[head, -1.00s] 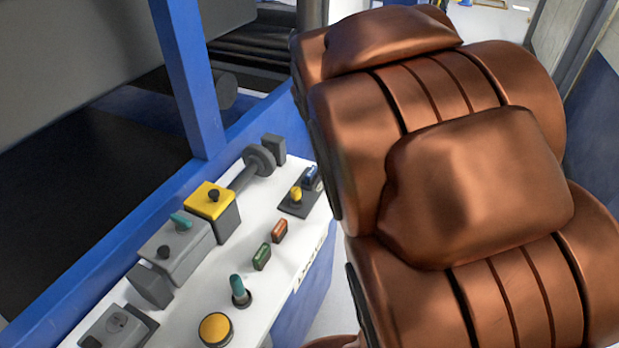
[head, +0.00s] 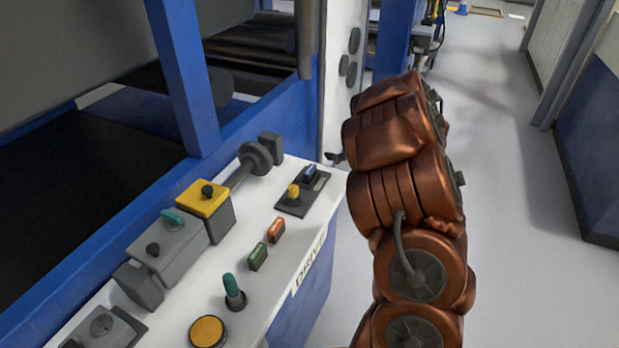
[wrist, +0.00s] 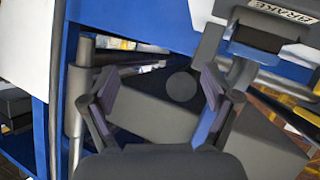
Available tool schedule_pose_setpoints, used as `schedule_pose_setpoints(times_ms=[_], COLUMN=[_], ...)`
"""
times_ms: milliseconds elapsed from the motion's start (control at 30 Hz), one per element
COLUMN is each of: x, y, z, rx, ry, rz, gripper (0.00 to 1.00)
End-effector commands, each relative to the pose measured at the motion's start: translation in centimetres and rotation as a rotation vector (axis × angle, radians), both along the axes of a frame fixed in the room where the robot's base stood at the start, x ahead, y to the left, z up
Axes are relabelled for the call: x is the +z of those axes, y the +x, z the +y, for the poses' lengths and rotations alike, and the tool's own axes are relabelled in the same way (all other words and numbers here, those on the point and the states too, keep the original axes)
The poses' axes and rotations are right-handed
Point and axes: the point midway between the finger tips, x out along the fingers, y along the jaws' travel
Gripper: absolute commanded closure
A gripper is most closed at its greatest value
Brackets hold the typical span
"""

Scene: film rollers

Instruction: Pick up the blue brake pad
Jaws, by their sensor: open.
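A small blue piece (head: 310,172), which looks like the blue brake pad, sits on a dark plate (head: 292,207) at the far right end of the white console. A yellow knob (head: 293,191) stands on the same plate. My gripper (wrist: 160,90) is open in the wrist view, with nothing held that I can make out. In the head view, only a dark tip beside my copper arm may belong to it, right of the blue piece. In the wrist view a panel labelled BRAKE (wrist: 280,12) is at the top right; I cannot pick out the pad surely there.
The white console (head: 262,294) also bears a green block (head: 258,257), an orange block (head: 276,230), a teal-topped lever (head: 233,290) and a yellow button (head: 208,331). A blue post (head: 185,80) rises behind the console. Open floor (head: 520,220) lies at right.

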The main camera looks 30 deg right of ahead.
Motion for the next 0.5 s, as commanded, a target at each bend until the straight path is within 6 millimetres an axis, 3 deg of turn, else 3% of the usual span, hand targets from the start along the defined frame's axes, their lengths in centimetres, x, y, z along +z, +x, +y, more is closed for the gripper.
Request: schedule_pose_setpoints(times_ms=[33,200,367,500], x=[-1.8,-4.3,-4.9,-5.0], y=[-0.8,-3.5,-5.2,-5.5], z=[0.5,3.5,5.3,6.1], rx=[0.044,0.196,0.278,0.305], ry=[0.057,0.244,0.357,0.395], rz=[-0.006,-0.045,-0.072,-0.081], gripper=[0.12,0.12,0.12,0.12])
